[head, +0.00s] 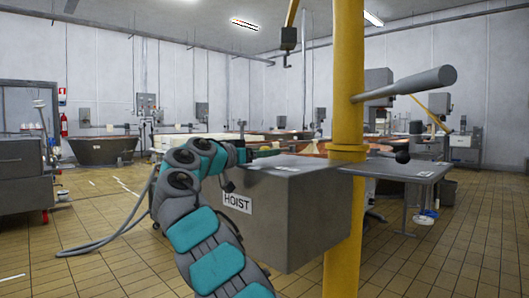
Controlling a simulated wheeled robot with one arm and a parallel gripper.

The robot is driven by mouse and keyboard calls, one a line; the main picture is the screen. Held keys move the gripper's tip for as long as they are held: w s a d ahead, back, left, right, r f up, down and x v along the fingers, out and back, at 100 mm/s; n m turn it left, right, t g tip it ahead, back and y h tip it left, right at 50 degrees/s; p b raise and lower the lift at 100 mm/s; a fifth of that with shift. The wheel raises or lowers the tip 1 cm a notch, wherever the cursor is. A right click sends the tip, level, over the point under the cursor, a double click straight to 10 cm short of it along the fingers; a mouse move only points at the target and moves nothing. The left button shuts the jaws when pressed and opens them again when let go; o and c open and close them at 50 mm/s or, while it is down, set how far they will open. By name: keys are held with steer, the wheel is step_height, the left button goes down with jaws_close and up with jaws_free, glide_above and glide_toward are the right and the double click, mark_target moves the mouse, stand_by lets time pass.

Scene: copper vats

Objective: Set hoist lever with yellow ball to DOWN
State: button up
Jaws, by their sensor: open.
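A grey box labelled HOIST (295,215) stands in front of me, against a yellow post (346,215). No lever with a yellow ball can be made out in this view. A dark ball knob (402,157) shows just right of the post, at about the height of the box top. My arm rises from the bottom centre. My gripper (243,153) is at the left end of the box, near its top edge. It is small, dark and partly hidden by my wrist, with nothing seen in it.
A thick grey bar (410,84) sticks out right from the post, above the box. A grey table (415,170) stands behind it at right. A copper vat (103,149) is at far left. A hose (110,236) lies on the tiled floor at left. Floor at lower right is clear.

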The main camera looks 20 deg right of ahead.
steer(key=shift+d, duration=0.15)
jaws_close()
stand_by(0.4)
stand_by(1.0)
